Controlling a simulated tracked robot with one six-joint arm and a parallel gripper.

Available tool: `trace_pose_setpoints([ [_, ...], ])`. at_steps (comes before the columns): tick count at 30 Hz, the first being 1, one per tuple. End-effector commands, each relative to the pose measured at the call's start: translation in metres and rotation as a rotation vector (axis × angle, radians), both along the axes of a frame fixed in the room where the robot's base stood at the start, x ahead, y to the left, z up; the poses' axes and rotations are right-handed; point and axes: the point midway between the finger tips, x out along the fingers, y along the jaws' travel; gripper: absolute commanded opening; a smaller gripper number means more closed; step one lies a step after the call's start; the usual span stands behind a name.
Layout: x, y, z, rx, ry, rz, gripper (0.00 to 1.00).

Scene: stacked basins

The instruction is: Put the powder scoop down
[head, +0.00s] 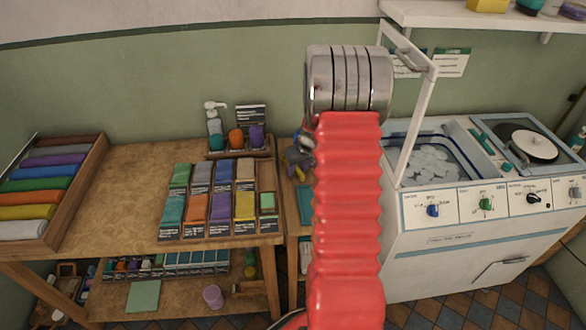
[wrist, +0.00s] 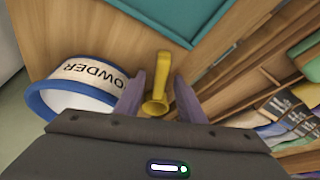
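The yellow powder scoop (wrist: 160,85) is in the wrist view, between the two purple-grey fingers of my gripper (wrist: 160,82). Narrow gaps show on both sides of it, so the fingers look open around it and not closed on it. Its round end is toward my gripper's body and its other end points away, over the wooden surface. I cannot tell whether it touches the wood.
A blue-rimmed white tub labelled POWDER (wrist: 88,85) stands close left of the fingers. A teal tray (wrist: 172,18) lies beyond the scoop. A wooden rack (wrist: 270,75) is at right. In the head view, a washing machine (head: 480,235) stands right of the wooden table (head: 125,190).

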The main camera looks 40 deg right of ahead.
Motion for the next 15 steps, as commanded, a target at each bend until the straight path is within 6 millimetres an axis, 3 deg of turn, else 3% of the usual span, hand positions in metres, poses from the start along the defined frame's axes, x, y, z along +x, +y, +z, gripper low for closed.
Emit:
trace_pose_setpoints([
  [12,0.0000,0.0004,0.0004,0.000,0.000,0.000,0.36],
  [15,0.0000,0.0005,0.0004,0.000,0.000,0.000,0.30],
])
